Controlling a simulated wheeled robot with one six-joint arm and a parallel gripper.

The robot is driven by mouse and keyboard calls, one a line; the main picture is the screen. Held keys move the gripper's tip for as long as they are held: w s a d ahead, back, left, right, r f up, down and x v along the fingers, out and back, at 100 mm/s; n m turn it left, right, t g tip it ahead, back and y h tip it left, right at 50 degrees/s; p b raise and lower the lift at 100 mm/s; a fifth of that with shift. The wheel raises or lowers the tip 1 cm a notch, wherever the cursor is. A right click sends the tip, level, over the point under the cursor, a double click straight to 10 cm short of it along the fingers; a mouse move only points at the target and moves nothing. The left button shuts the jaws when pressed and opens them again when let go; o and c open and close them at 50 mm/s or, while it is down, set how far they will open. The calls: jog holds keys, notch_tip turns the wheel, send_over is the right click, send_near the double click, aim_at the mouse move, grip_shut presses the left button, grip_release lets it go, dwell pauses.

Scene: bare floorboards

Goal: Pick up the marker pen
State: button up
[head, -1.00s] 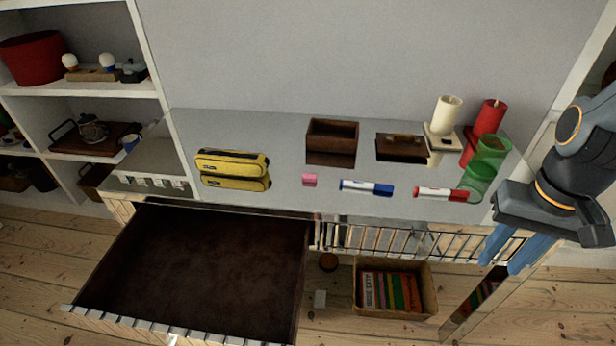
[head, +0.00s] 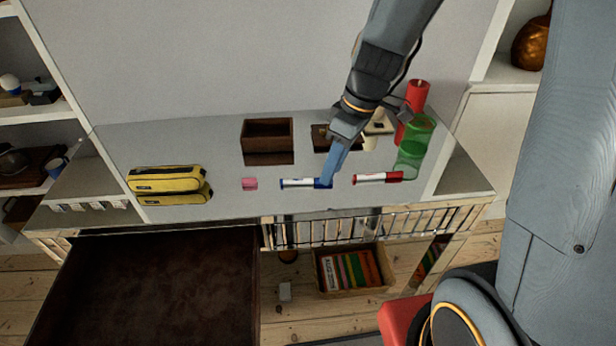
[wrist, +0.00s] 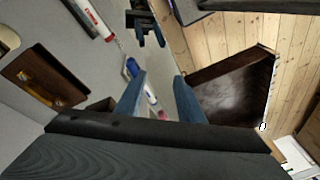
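A blue-and-white marker pen (head: 297,183) lies on the shiny grey tabletop, its blue cap to the right. A red-and-white marker pen (head: 370,178) lies to its right. My gripper (head: 328,179) points down at the blue marker's capped end and partly covers it. In the wrist view my gripper (wrist: 160,77) is open, with its two blue fingers apart. The blue marker (wrist: 132,67) shows beside the left fingertip and runs down between the fingers. I cannot tell whether they touch it. The red marker (wrist: 95,20) is at the upper left there.
A pink eraser (head: 249,184) and yellow pencil case (head: 168,180) lie left of the markers. An open drawer (head: 150,290) juts out at front left.

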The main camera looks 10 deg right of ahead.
aim_at(301, 179)
jog(key=w+a+n, duration=0.1)
jog(key=w+a+n+y+p, duration=0.1)
jog(key=w+n, duration=0.1)
jog(key=w+a+n, duration=0.1)
jog(key=w+n, duration=0.1)
jog(key=shift+r, duration=0.1)
jog(key=shift+w+a+n+y, duration=0.25)
jog(key=shift+w+n+y, duration=0.15)
jog(key=shift+n, duration=0.1)
jog(key=shift+d+p+x, duration=0.2)
jog(key=shift+p+x, duration=0.5)
jog(key=shift+x, duration=1.25)
jog(key=shift+d+p+x, duration=0.15)
jog(key=shift+p+x, duration=0.5)
jog(key=shift+x, duration=1.3)
jog(key=shift+w, duration=0.1)
jog(key=shift+c, duration=0.4)
grip_shut()
